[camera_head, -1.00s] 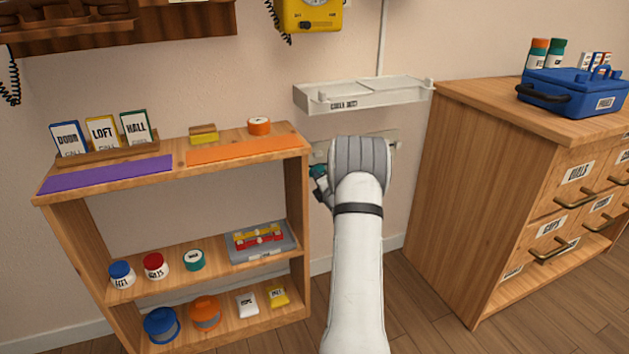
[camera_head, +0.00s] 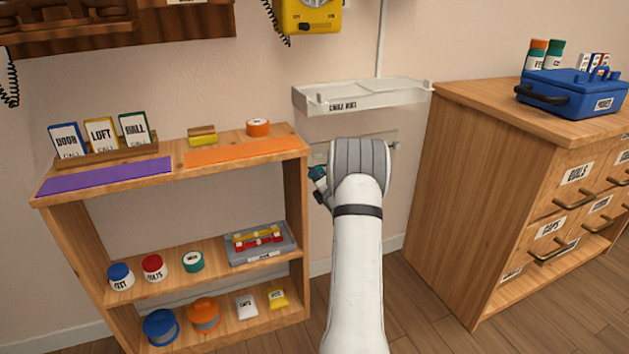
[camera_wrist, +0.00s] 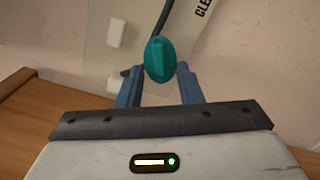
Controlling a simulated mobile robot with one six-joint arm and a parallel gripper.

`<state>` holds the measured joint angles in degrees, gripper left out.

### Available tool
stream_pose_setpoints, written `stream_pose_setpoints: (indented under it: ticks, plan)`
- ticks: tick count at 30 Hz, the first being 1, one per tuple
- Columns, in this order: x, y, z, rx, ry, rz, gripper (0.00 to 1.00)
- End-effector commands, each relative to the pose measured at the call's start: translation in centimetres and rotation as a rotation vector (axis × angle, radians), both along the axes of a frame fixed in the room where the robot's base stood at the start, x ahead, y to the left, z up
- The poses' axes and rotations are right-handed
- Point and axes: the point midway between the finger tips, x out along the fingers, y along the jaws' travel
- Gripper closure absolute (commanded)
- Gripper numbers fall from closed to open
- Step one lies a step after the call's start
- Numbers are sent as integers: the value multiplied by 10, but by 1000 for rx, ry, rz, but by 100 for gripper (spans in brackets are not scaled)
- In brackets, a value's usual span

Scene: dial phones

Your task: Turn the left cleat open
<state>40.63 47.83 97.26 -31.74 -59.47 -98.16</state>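The left cleat (camera_wrist: 159,60) is a teal knob with a raised ridge, seen in the wrist view in front of a pale wall plate (camera_wrist: 215,45). Its ridge looks roughly upright in that view. My gripper (camera_wrist: 159,75) has its two blue fingers apart, one on each side of the knob. Whether either finger touches it I cannot tell. In the head view, a bit of the teal cleat (camera_head: 317,172) shows at the left of my wrist, which hides most of the plate (camera_head: 375,137) and my fingers.
A dark cable (camera_wrist: 166,16) runs behind the cleat, beside a white block (camera_wrist: 116,31). A white cable tray (camera_head: 375,95) is on the wall above my wrist. A wooden shelf (camera_head: 297,148) stands close on the left and a drawer cabinet (camera_head: 465,180) on the right.

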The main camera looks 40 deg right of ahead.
Motion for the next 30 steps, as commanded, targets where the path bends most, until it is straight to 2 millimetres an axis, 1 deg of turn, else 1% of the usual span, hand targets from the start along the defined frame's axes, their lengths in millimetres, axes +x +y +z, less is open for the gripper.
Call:
stream_pose_setpoints:
  ticks: [5, 8, 18, 21, 24, 30]
  plan:
    - [-1, 1, -1, 0, 2, 1, 67]
    - [-7, 2, 0, 3, 3, 1, 67]
    - [-60, 15, 1, 2, 2, -1, 67]
    - [-69, 17, 0, 2, 2, 0, 67]
    - [-73, 19, 0, 1, 1, 0, 67]
    - [-73, 19, -1, 0, 1, 0, 67]
